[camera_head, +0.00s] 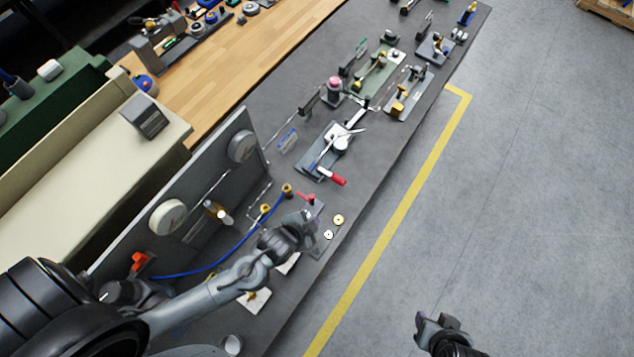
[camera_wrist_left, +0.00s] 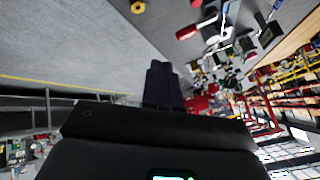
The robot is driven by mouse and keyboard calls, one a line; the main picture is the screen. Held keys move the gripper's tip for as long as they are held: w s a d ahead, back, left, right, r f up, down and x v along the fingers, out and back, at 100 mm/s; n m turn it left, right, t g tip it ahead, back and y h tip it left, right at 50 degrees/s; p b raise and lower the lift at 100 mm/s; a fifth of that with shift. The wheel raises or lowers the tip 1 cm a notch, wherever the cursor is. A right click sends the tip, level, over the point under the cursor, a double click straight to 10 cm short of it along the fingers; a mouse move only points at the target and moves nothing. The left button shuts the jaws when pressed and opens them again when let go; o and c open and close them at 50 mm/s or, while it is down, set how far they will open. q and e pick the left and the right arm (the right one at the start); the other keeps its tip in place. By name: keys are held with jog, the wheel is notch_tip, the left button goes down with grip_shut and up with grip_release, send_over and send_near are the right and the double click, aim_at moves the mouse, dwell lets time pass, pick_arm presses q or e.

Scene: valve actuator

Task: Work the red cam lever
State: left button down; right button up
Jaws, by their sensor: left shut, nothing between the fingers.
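A small red lever (camera_head: 307,198) stands on a grey plate at the bench's front edge in the head view; I take it for the cam lever. My left gripper (camera_head: 311,214) is right beside it, and I cannot tell whether they touch. In the left wrist view my left gripper's dark fingers (camera_wrist_left: 164,68) are together with nothing between them. A red patch (camera_wrist_left: 198,104) shows just beyond the fingers there, partly hidden; I cannot tell whether it is the lever. My right gripper (camera_head: 433,322) is over the floor at the bottom, away from the bench; its jaw state is unclear.
A yellow disc (camera_head: 338,219) and a white disc (camera_head: 328,235) sit beside the lever. Behind stands a grey panel (camera_head: 190,185) with gauges and a blue hose (camera_head: 215,266). A fixture with a red handle (camera_head: 332,177) lies farther along. Floor to the right is clear.

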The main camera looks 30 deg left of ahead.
pick_arm(q)
notch_tip(320, 180, down, 7)
jog(key=w+m+t, duration=0.3)
jog(key=m, duration=0.2)
jog(key=m+t+b, duration=0.1)
jog(key=m+t, duration=0.1)
jog(key=m, duration=0.3)
send_near(337, 182)
jog(key=b+x, duration=0.5)
jog(key=b, duration=0.1)
jog(key=shift+s+f, duration=0.15)
jog(key=shift+b+x, duration=0.85)
jog(key=shift+x, duration=0.15)
jog(key=shift+r, duration=0.2)
